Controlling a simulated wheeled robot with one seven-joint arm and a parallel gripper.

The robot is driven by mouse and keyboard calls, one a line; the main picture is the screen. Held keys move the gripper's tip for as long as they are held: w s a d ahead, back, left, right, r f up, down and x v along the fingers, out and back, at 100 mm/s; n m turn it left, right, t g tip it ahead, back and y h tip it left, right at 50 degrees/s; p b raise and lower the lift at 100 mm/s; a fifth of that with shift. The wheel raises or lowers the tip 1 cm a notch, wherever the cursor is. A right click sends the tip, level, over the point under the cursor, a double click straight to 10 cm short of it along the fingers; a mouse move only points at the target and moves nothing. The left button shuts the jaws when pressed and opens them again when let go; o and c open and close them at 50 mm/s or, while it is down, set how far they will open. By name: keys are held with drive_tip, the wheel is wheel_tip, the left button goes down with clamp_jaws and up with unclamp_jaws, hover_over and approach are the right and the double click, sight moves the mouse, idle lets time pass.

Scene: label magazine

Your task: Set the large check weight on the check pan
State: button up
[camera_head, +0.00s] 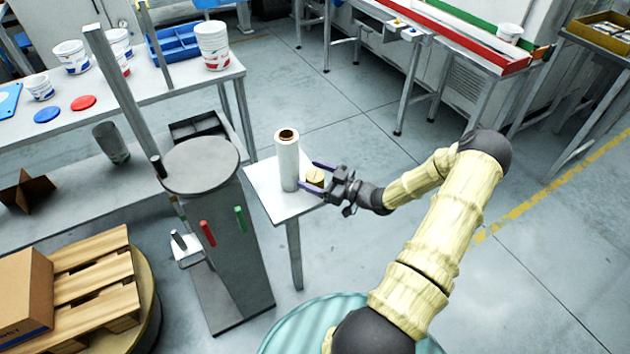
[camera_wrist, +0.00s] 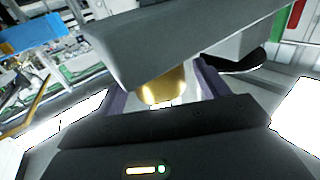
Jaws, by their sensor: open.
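The brass-coloured weight (camera_head: 314,177) is a short cylinder at the right edge of the small white table, beside a white roll. In the wrist view the weight (camera_wrist: 163,88) shows between the two purple fingers, its upper part hidden by a dark grey part. My gripper (camera_head: 318,178) is open around the weight, with a finger on either side; it also shows in the wrist view (camera_wrist: 160,92). I cannot tell whether the fingers touch it. A round grey plate (camera_head: 200,164) tops the grey pedestal to the left; I cannot tell whether it is the check pan.
The white roll (camera_head: 287,160) stands upright close left of my gripper. The small white table (camera_head: 262,184) is otherwise mostly bare. The grey pedestal (camera_head: 230,265) carries a red and a green handle and a small side shelf (camera_head: 188,257). A tall post (camera_head: 122,95) rises by the round plate.

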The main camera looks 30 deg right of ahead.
drive_tip(key=c, duration=1.6)
drive_tip(key=shift+r, duration=0.15)
clamp_jaws()
wheel_tip(320, 180, up, 28)
drive_tip(key=shift+p, duration=0.35)
